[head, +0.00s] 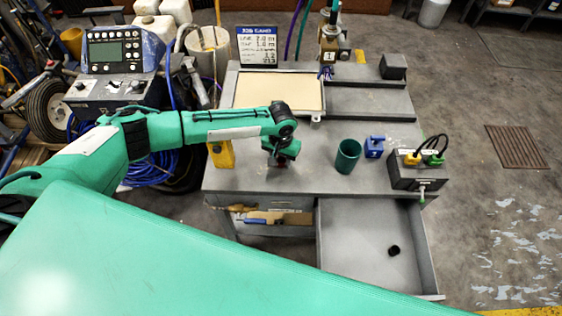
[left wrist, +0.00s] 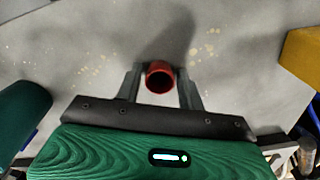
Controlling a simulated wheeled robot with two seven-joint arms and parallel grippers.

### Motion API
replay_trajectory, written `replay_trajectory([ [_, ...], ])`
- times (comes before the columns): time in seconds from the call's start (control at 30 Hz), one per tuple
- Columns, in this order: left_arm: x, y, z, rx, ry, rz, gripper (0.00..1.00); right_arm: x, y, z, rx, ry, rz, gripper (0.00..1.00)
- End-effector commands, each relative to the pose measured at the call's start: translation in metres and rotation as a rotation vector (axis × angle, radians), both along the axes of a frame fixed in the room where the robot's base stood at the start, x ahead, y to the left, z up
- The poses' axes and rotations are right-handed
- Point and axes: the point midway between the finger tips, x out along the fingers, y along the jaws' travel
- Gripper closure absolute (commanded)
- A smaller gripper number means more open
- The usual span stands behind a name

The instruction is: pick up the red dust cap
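The red dust cap (left wrist: 159,78) is between the two fingertips of my left gripper (left wrist: 160,72) in the left wrist view. It is round with a dark hollow in its middle. The fingers press close against both its sides, so the gripper looks shut on it. In the head view my left gripper (head: 277,158) points down at the grey bench top (head: 310,175), with only a trace of red showing under it. The cap is at or just above the bench surface; I cannot tell which. My right gripper is not in view.
A green cup (head: 347,156) and a blue object (head: 374,147) stand to the right of the gripper. A yellow object (head: 222,154) stands to its left. A black box (head: 415,172) with plugs sits at the right edge. An open drawer (head: 350,243) juts out below, holding a small black piece (head: 394,250).

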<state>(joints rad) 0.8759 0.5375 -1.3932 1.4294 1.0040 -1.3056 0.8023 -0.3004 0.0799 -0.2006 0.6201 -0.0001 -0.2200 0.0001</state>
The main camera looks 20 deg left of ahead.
Motion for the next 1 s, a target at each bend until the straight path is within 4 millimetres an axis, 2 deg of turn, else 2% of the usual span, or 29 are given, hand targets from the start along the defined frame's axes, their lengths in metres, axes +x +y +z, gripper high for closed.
replay_trajectory([
  [0.03,0.0,0.0,0.0,0.0,0.0,0.0,0.71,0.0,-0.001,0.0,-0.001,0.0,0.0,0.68],
  [0.13,0.0,0.0,0.0,0.0,0.0,0.0,0.91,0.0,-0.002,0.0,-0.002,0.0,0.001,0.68],
  [0.17,0.0,0.0,0.0,0.0,0.0,0.0,0.92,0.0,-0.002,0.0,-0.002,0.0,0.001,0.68],
  [0.5,0.0,0.0,0.001,0.0,0.0,0.0,0.92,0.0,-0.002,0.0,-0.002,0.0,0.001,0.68],
  [0.67,0.001,0.0,0.01,-0.001,-0.001,0.0,0.92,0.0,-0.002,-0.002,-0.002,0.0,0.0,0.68],
  [0.77,0.001,0.0,0.023,-0.001,-0.002,-0.001,0.92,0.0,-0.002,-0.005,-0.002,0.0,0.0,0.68],
  [0.87,0.001,0.0,0.045,-0.002,-0.004,0.0,0.92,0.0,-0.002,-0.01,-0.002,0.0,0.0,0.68],
  [1.0,0.001,0.0,0.087,-0.002,-0.006,-0.002,0.92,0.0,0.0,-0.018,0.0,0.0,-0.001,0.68],
])
